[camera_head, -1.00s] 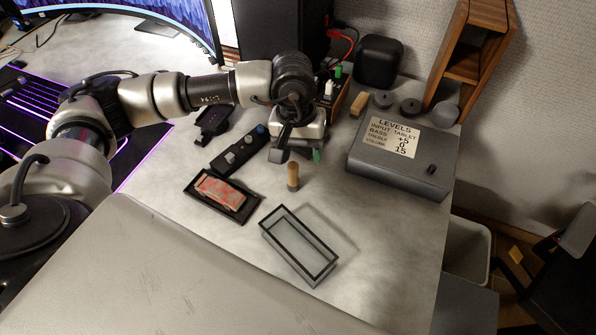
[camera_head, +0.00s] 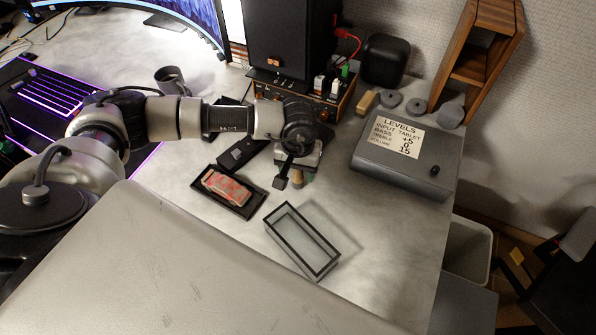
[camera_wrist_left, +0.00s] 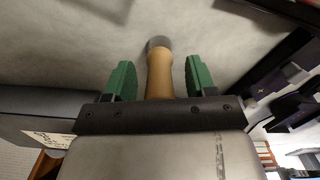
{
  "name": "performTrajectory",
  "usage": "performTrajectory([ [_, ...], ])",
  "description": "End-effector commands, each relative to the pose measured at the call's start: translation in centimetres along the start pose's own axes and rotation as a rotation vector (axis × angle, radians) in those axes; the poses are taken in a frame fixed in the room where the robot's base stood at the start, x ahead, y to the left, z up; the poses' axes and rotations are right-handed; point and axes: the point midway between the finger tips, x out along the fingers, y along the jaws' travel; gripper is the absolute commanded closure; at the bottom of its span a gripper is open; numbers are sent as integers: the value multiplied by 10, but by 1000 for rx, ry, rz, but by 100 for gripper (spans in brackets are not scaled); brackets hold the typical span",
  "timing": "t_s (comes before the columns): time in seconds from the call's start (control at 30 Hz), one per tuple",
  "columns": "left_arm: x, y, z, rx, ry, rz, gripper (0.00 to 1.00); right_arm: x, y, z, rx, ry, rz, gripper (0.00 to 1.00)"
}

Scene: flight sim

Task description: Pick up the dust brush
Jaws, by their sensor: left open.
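The dust brush has a tan wooden handle and shows just below my left gripper (camera_head: 295,178) in the head view (camera_head: 297,181), partly hidden by the gripper. In the left wrist view the brush (camera_wrist_left: 160,68) lies between the two green fingers of my left gripper (camera_wrist_left: 161,80), with its grey end beyond them. The fingers are open, with a visible gap on each side of the handle. My right gripper is not in view.
A dark tray (camera_head: 250,208) with a red and white item (camera_head: 224,187) and a glass-sided box (camera_head: 331,262) are close by. A grey LEVELS box (camera_head: 377,167) stands to the right, an orange-edged device (camera_head: 343,104) behind. The desk between glass box and LEVELS box is clear.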

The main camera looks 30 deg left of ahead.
Motion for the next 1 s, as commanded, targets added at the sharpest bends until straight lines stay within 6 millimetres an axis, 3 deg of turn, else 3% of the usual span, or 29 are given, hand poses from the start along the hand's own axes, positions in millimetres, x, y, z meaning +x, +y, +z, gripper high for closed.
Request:
performTrajectory([
  [0.23, 2, 0, 0, 0, 1, 0, 44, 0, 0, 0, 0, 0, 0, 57],
  [0.6, 2, 0, 0, 0, 1, 1, 98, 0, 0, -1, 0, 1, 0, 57],
  [1.0, -7, 0, -1, 0, 3, 3, 99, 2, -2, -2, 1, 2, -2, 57],
])
